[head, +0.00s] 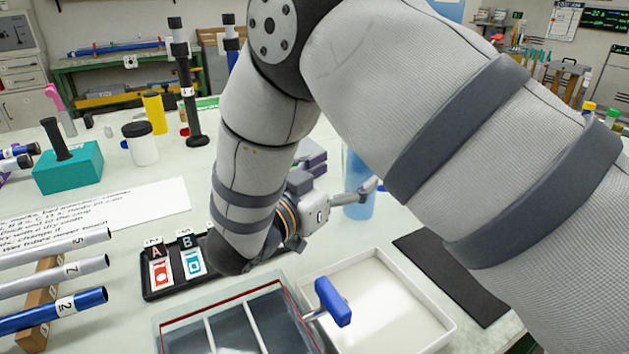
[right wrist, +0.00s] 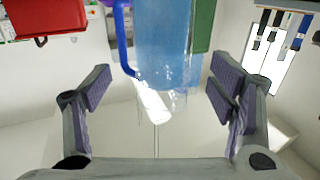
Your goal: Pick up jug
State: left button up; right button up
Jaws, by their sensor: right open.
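The jug (head: 358,209) is a translucent blue vessel on the table, partly hidden behind my right arm and gripper in the head view. In the right wrist view, the jug (right wrist: 165,45) is in the upper middle, with a blue handle (right wrist: 122,40) on its left side. My right gripper (head: 348,196) is open in front of the jug in the head view. In the right wrist view, the right gripper's fingers (right wrist: 161,88) are spread wide, one on each side of the jug's lower end, with gaps to it. My left gripper is not in view.
A white tray (head: 440,322) and a glass-lidded compartment box (head: 165,330) stand in front. A black tray with cards A and B (head: 148,291) is left of the gripper. A dark mat (head: 460,280) lies right. Labelled rods (head: 55,310), a teal block (head: 68,172) and a white jar (head: 141,145) are at left.

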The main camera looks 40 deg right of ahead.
jog(key=x, duration=0.7)
jog(key=shift+r, duration=0.1)
jog(key=c, duration=1.8)
